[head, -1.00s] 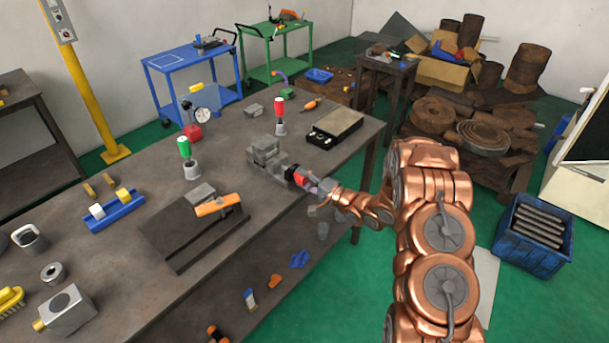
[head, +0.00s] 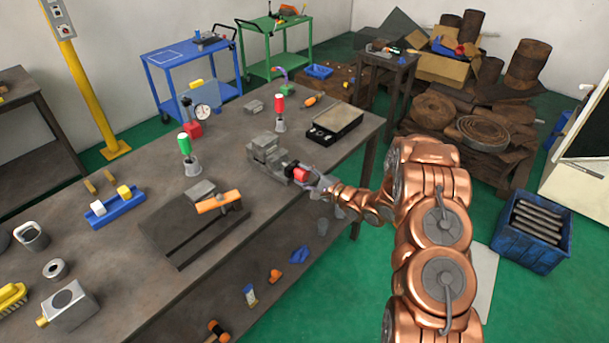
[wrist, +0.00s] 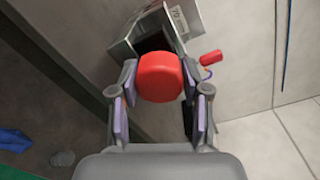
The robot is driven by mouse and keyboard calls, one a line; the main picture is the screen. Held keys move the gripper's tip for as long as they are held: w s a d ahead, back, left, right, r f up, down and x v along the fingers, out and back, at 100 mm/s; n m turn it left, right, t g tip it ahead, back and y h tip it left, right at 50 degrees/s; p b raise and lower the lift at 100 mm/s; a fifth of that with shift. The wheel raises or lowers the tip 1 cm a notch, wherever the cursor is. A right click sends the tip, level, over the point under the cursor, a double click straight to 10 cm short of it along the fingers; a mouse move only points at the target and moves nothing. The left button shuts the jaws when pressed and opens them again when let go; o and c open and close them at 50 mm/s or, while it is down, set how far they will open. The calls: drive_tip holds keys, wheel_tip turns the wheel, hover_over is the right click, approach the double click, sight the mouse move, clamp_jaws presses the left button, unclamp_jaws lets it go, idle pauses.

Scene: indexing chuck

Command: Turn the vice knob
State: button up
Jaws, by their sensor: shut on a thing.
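The vice (head: 266,154) is a grey stepped metal block near the right edge of the workbench. Its knob (head: 299,174) is red and round and faces my arm. My gripper (head: 312,180) is at the knob, with the arm reaching in from the right. In the wrist view the red knob (wrist: 160,76) sits between the far ends of my gripper's two fingers (wrist: 160,92), which have purple inner pads. The fingers are shut on the knob, one on each side. The knob hides part of the vice behind it.
An open black-edged case (head: 334,124) lies to the right. A dark plate with an orange-topped part (head: 218,201) lies nearer the front edge.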

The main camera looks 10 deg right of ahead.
drive_tip(key=shift+d, duration=0.1)
drive_tip(key=o, duration=1.1)
drive_tip(key=shift+o, duration=0.2)
drive_tip(key=shift+s, duration=0.1)
drive_tip(key=v, duration=1.1)
drive_tip(key=shift+s+d, duration=0.25)
drive_tip(key=shift+d, duration=0.05)
